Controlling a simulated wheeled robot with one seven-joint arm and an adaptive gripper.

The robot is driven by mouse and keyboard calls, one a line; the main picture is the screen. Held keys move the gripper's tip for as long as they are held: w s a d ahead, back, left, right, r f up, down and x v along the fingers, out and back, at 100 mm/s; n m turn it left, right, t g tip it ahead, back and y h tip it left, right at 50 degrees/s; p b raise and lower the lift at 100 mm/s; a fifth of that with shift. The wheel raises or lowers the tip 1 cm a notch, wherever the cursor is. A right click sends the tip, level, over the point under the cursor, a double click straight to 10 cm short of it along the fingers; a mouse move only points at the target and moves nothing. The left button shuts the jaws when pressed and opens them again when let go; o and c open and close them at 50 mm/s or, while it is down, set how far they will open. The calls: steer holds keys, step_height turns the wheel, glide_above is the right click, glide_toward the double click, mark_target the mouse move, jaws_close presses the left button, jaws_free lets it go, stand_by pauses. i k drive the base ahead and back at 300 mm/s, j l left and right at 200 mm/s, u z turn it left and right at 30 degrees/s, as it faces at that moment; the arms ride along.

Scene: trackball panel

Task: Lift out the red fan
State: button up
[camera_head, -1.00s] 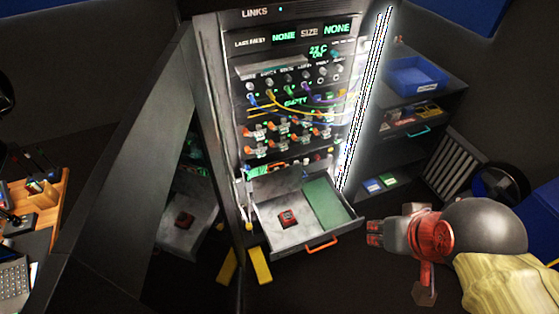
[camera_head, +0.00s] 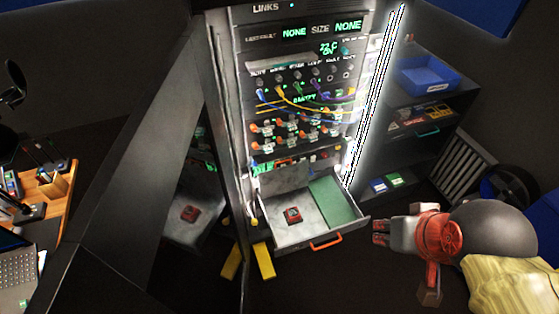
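The red fan (camera_head: 293,215) is a small red square with a dark centre. It lies flat in the open drawer (camera_head: 282,236) at the bottom of the rack, on the pale grey floor left of a green section. My gripper (camera_head: 380,232) is at the right, outside the drawer and just beyond its orange handle (camera_head: 326,241), pointing left. Its two reddish fingertips look close to each other; whether they are open or shut is unclear at this size. Nothing shows between them, and they are apart from the fan.
The rack (camera_head: 302,90) above the drawer carries cables and orange-handled modules. A shelf with a blue bin (camera_head: 425,85) stands at right. A dark glossy panel at left shows a reflection of the drawer and fan. A desk with a laptop (camera_head: 20,280) is at far left.

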mark_target(292, 215)
steer(key=i+l+u, duration=0.1)
steer(key=u, duration=0.3)
steer(key=i+l+u, duration=0.1)
steer(key=u, duration=0.3)
steer(key=l+u, duration=0.4)
steer(key=i+l+u, duration=0.2)
steer(key=l, duration=0.7)
steer(key=i+l+u, duration=0.15)
steer(key=l, duration=0.75)
steer(key=l+u, duration=0.2)
steer(key=l, duration=0.7)
steer(key=i+l, duration=0.4)
steer(key=l, duration=0.2)
